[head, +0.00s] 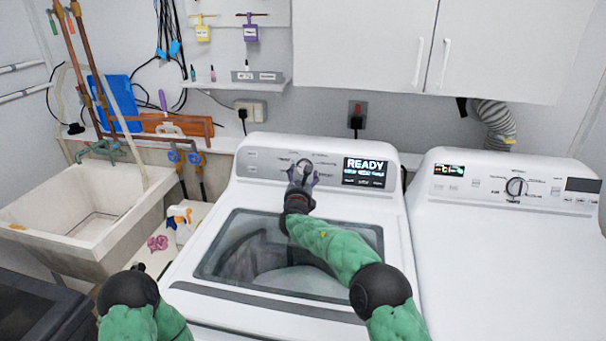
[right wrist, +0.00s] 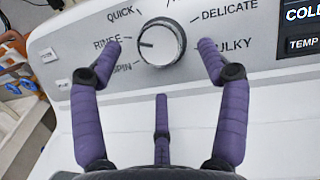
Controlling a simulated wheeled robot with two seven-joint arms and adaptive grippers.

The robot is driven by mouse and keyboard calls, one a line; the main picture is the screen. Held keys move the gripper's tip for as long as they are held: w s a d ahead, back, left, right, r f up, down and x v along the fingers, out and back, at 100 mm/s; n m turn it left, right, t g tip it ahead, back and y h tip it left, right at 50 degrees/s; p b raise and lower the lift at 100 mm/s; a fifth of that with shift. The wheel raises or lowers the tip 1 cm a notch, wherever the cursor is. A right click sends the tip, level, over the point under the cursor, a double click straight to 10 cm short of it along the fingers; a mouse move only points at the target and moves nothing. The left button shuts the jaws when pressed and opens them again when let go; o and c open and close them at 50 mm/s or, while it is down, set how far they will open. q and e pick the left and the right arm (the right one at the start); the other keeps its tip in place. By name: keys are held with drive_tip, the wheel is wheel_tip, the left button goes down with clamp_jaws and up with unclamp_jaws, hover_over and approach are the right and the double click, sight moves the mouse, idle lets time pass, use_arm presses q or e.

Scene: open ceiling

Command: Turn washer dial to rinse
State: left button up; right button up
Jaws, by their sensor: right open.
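The washer (head: 225,215) stands in the middle of the head view, its lit display reading READY. Its dial (right wrist: 160,42) is a round silver knob with a white face in the right wrist view. The dial's dark mark points left, towards the side with the RINSE and SPIN labels. My right gripper (right wrist: 161,52) is open, with purple fingers on the left and right of the dial and a third finger below it. A gap shows between the fingers and the knob. In the head view, my right gripper (head: 302,174) mostly covers the dial. My left gripper is not visible.
A second white machine (head: 510,240) with its own dial stands to the right. A utility sink (head: 95,215) is at the left, with a spray bottle (head: 180,228) beside it. White cabinets (head: 430,45) hang above. Space above the washer lid is free around my right arm.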

drive_tip(key=shift+w+d, duration=0.2)
drive_tip(key=shift+w, duration=1.6)
